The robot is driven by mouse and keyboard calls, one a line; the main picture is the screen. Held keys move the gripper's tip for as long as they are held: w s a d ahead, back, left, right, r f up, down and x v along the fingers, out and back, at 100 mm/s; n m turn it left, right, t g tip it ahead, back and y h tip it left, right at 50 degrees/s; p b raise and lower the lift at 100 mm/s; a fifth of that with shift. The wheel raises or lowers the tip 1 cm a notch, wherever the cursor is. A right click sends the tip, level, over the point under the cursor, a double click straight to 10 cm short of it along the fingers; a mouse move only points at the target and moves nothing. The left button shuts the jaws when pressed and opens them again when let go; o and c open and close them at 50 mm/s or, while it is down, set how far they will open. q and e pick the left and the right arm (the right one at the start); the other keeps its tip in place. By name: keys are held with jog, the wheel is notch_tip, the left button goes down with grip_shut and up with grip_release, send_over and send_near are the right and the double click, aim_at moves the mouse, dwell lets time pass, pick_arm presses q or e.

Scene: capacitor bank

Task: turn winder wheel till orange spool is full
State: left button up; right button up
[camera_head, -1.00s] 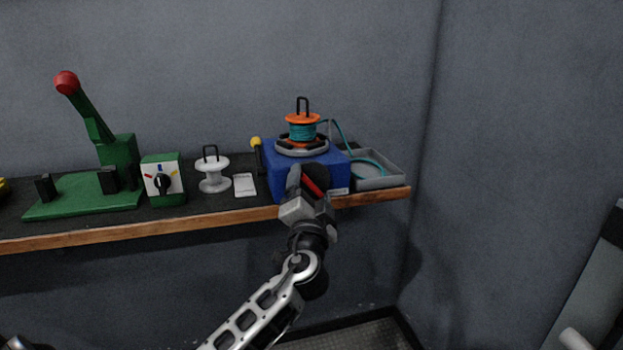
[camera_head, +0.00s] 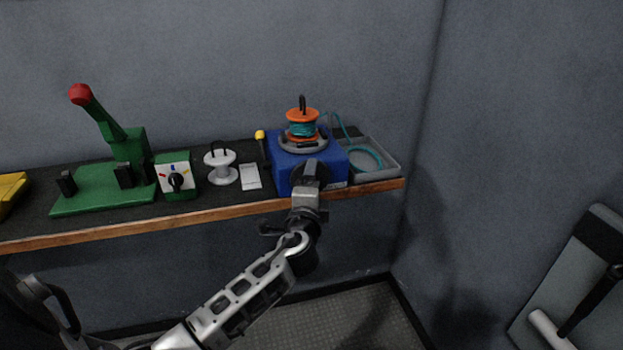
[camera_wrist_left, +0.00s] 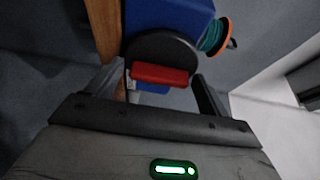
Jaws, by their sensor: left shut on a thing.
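The orange spool (camera_head: 303,114) stands upright on top of the blue winder box (camera_head: 283,178), with teal cord (camera_head: 302,129) wound between its flanges. It also shows in part, sideways, in the left wrist view (camera_wrist_left: 233,43). The black winder wheel (camera_wrist_left: 167,52) is on the front of the box and carries a red handle (camera_wrist_left: 160,76). My left gripper (camera_head: 308,185) is at the wheel, shut on the red handle, with a finger on either side of it in the wrist view. In the head view the gripper hides the handle and most of the wheel.
A grey tray (camera_head: 391,172) with a loop of teal cord stands right of the box. Left of it are a yellow-topped lever (camera_head: 260,135), a white spool (camera_head: 222,174), a white card (camera_head: 251,184), a green dial box (camera_head: 175,192) and a green press (camera_head: 90,196) on the shelf.

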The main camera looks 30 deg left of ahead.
dwell(0.4)
pick_arm(q)
jog(key=o, duration=0.6)
jog(key=shift+b+v, duration=1.3)
jog(key=shift+v, duration=6.7)
